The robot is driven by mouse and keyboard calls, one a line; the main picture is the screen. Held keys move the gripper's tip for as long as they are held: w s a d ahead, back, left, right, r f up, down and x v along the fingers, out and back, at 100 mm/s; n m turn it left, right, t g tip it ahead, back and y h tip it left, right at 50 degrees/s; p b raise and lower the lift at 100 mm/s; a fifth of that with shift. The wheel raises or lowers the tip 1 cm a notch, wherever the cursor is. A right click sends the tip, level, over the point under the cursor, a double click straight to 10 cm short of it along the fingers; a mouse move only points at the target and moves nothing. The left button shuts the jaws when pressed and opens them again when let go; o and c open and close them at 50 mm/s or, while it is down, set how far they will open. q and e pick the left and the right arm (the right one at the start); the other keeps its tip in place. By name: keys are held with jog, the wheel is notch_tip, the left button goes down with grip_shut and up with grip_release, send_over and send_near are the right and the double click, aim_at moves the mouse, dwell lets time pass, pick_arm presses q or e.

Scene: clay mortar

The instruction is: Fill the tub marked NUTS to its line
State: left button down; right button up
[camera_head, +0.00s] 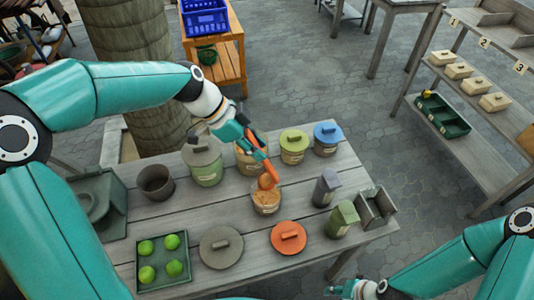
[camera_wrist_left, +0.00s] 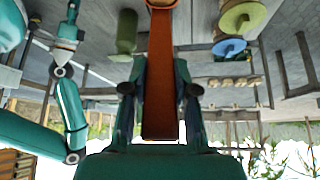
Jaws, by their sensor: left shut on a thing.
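My left gripper (camera_head: 250,146) is shut on the handle of an orange scoop (camera_head: 270,172). The handle also shows between the fingers in the left wrist view (camera_wrist_left: 160,85). The scoop's bowl hangs tilted at the mouth of an open tub (camera_head: 266,204) with tan contents and a pale label. Whether the bowl touches the contents I cannot tell. A second open tub (camera_head: 244,166) with tan contents stands behind, partly hidden by my gripper. The label words are too small to read. My right gripper (camera_head: 345,290) is low at the bottom edge, partly cut off.
An orange lid (camera_head: 289,238) and a grey lid (camera_head: 220,247) lie in front. A dark pot (camera_head: 156,184), a tray of green balls (camera_head: 148,256) and small canisters (camera_head: 326,188) flank the work area.

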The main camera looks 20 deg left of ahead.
pick_arm(q)
jog(key=s+a+f+t+h+b, duration=0.2)
jog(key=a+f+h+b, duration=0.3)
jog(key=b, duration=1.4)
jog(key=shift+s+a+t+h, duration=0.4)
jog(key=shift+s+a+h, duration=0.2)
jog(key=shift+a+h, duration=0.95)
jog(key=shift+a+y, duration=0.25)
jog(key=shift+a, duration=0.05)
jog(key=c, duration=1.6)
grip_release()
grip_shut()
